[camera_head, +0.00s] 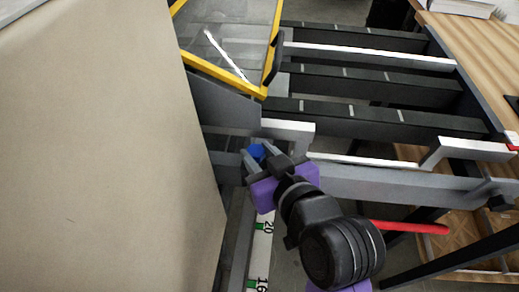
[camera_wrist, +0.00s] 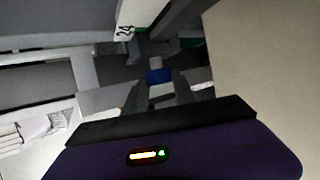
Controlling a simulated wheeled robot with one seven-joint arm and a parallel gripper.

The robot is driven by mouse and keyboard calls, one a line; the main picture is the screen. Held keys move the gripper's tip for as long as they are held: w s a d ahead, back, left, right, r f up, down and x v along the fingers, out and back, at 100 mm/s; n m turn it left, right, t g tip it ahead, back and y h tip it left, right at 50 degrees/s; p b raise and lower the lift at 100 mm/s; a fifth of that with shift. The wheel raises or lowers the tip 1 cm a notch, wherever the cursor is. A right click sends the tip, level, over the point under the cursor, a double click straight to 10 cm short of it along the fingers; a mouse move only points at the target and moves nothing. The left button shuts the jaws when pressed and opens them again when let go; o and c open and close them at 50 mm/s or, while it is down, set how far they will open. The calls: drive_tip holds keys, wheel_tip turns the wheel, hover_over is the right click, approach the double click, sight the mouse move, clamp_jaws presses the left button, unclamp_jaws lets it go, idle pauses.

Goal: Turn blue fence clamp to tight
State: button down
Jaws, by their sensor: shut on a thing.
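The blue fence clamp (camera_head: 257,152) is a small blue piece at the end of the grey fence rail, low in the middle of the head view. My gripper (camera_head: 260,163) reaches it from below right, with its two fingers on either side of the blue piece. In the wrist view the blue clamp (camera_wrist: 159,76) sits between the fingertips (camera_wrist: 160,88). The gripper is shut on it. The fingers hide part of the clamp, and I cannot tell its turn angle.
A large beige panel (camera_head: 110,150) stands close on the left. A yellow-edged clear guard (camera_head: 225,80) is above. Dark slotted rails (camera_head: 370,85) run to the right. A red bar (camera_head: 410,227) lies right of my arm. A numbered scale (camera_head: 262,245) runs below the clamp.

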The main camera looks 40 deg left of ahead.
drive_tip(key=shift+s+m+t, duration=0.1)
drive_tip(key=shift+m+t, duration=0.2)
drive_tip(key=c, duration=1)
unclamp_jaws()
drive_tip(key=shift+d, duration=0.1)
drive_tip(key=v, duration=0.7)
drive_tip(key=shift+s+d+r, duration=0.1)
drive_tip(key=shift+s+d, duration=0.1)
drive_tip(key=shift+d, duration=0.05)
